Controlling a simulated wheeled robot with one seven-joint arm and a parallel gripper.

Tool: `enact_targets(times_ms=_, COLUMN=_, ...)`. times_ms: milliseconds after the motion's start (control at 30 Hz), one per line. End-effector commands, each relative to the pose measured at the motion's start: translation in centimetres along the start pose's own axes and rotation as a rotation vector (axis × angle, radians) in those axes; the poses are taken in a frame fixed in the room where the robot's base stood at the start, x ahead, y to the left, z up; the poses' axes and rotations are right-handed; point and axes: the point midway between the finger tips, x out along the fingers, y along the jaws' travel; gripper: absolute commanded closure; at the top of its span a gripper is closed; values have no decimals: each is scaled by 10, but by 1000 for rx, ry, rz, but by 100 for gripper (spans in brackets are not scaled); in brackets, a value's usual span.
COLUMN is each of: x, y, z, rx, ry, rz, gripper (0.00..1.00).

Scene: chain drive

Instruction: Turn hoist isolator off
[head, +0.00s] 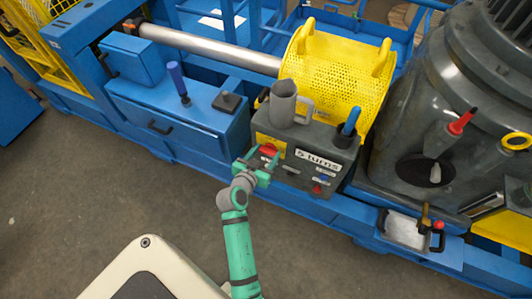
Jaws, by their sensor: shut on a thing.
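A dark grey control box (318,158) stands on the blue machine frame in the middle of the view. On its front left is a red rotary handle on a yellow plate (276,148), which looks like the hoist isolator. My gripper (263,158), green, is at this red handle, with its fingers closed on it. The fingers partly hide the handle, so its exact angle cannot be told. A white label reading "5 turns" (317,161) is to the right of the handle.
A grey cup-like part (283,103) and a blue-handled lever (350,122) stand on the box. A perforated yellow guard (330,70) is behind. A blue cabinet with a blue lever (178,80) is left, a large grey motor housing (425,95) right. Floor in front is clear.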

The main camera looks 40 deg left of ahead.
Motion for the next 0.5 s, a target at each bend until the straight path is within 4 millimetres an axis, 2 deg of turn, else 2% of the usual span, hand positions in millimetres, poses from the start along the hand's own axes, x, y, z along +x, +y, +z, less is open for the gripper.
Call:
enact_targets(times_ms=267, x=0, y=-2, z=-1, rx=-119, ry=2, rz=50, gripper=66)
enact_targets(times_ms=500, x=0, y=-6, z=-1, rx=-312, ry=3, rz=130, gripper=66)
